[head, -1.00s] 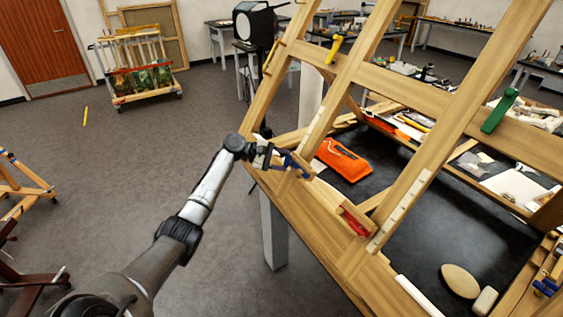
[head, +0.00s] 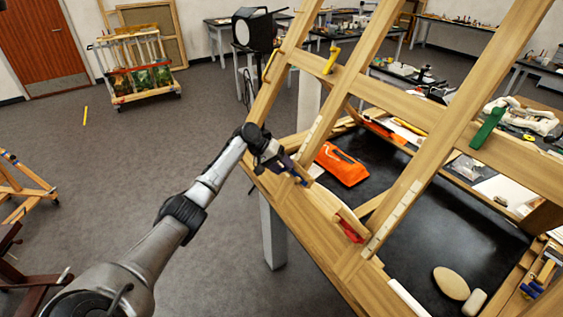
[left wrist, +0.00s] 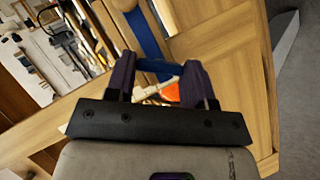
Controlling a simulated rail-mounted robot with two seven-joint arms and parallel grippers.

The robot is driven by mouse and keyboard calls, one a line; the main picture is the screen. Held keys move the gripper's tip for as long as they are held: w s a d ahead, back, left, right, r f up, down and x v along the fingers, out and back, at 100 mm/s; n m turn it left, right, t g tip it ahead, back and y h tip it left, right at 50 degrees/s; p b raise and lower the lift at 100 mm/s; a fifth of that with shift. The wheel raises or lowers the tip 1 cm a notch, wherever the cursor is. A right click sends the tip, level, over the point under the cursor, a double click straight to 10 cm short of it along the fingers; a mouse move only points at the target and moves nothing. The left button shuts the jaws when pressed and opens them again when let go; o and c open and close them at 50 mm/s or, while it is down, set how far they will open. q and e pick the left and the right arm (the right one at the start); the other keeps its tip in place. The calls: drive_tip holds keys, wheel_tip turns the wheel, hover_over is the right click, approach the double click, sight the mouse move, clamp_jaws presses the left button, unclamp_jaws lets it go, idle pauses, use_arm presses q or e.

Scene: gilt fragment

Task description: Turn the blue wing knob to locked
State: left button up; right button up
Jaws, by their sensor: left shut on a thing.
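My left gripper (head: 296,173) is at the lower left corner of a wooden frame. In the left wrist view its two dark purple fingers (left wrist: 160,80) stand a short gap apart, with the blue wing knob (left wrist: 156,66) between them. The gripper is shut on the knob. A longer blue strip (left wrist: 146,34) runs up beyond the fingers; I cannot tell whether it belongs to the knob. In the head view the gripper mostly hides the knob. No locked mark can be read. My right gripper is not in view.
Other knobs sit on the frame: a yellow one (head: 330,60), a green one (head: 488,128) and a red one (head: 350,231). An orange object (head: 342,164) lies on the black bench top (head: 400,225) behind the frame's bars.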

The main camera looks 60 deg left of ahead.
use_arm(q)
drive_tip(key=m+y+p, duration=0.1)
drive_tip(key=m+p, duration=0.1)
drive_tip(key=m+g+y+p, duration=0.1)
drive_tip(key=m+y+p, duration=0.1)
drive_tip(key=m+p, duration=0.1)
drive_tip(key=shift+d+r+g, duration=0.2)
drive_tip(key=shift+r+g, duration=0.1)
drive_tip(key=shift+r, duration=0.1)
drive_tip(key=shift+w+d+m+y+p, duration=0.1)
drive_tip(key=shift+m+y+p, duration=0.7)
drive_tip(key=shift+m+p, duration=0.3)
drive_tip(key=shift+f+m+y+p, duration=0.15)
drive_tip(key=shift+m+y+p, duration=0.25)
drive_tip(key=shift+y+p, duration=0.15)
drive_tip(key=o, duration=0.9)
drive_tip(key=shift+d+f, duration=0.1)
